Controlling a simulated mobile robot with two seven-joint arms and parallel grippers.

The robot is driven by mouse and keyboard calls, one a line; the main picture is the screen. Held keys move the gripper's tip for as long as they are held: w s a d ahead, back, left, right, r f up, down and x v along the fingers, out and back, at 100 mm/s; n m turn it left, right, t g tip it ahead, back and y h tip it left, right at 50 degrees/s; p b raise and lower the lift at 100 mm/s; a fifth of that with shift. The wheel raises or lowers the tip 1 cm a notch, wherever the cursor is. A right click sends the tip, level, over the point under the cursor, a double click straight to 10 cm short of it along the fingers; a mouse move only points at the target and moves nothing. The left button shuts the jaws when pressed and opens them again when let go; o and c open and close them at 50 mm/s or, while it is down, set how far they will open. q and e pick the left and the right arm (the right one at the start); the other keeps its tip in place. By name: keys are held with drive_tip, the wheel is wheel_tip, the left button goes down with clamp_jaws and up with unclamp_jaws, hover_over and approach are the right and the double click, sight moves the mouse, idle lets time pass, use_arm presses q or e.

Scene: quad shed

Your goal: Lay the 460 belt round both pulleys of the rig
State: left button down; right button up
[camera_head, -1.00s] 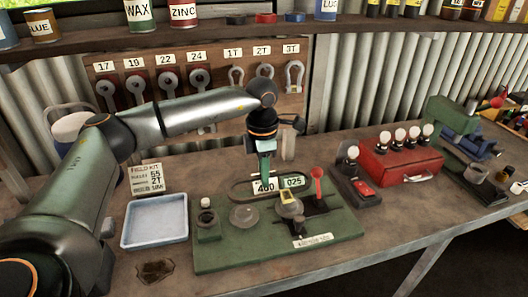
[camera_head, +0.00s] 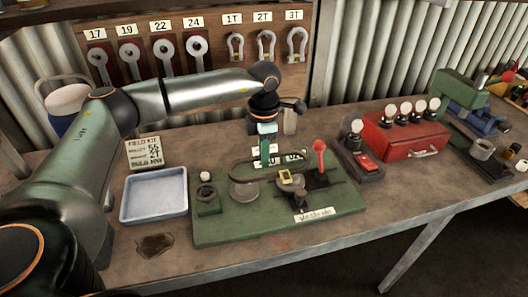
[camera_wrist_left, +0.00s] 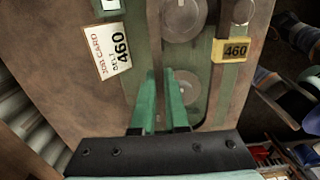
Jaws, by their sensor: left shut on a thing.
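The belt (camera_head: 243,168) is a dark loop with a yellow tag (camera_head: 285,176); the tag reads 460 in the left wrist view (camera_wrist_left: 232,50). My left gripper (camera_head: 264,164) is shut on the belt's back strand, fingers pointing down. The green rig (camera_head: 220,229) lies below. Its pulleys are grey discs, one at left (camera_head: 243,191) and one at right (camera_head: 292,192), partly covered by the tag and dark parts. In the left wrist view the loop encloses both discs (camera_wrist_left: 183,15) (camera_wrist_left: 183,88). I cannot tell whether it sits in their grooves. My right gripper is out of view.
A red-knobbed lever (camera_head: 319,147) rises at the rig's back right. A blue-grey tray (camera_head: 154,214) is at left, with the field kit card (camera_head: 144,152) behind. A lamp with a red switch (camera_head: 362,161) and a red box (camera_head: 403,139) stand at right. Bare bench lies in front.

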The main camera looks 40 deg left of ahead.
sight(264, 182)
use_arm(q)
drive_tip(key=shift+f+b, duration=1.9)
drive_tip(key=shift+f, duration=1.1)
drive_tip(key=c, duration=0.9)
unclamp_jaws()
drive_tip(key=shift+o, duration=0.2)
wheel_tip(264, 182, up, 13)
drive_tip(key=shift+f+b, duration=0.2)
drive_tip(key=shift+b, duration=0.25)
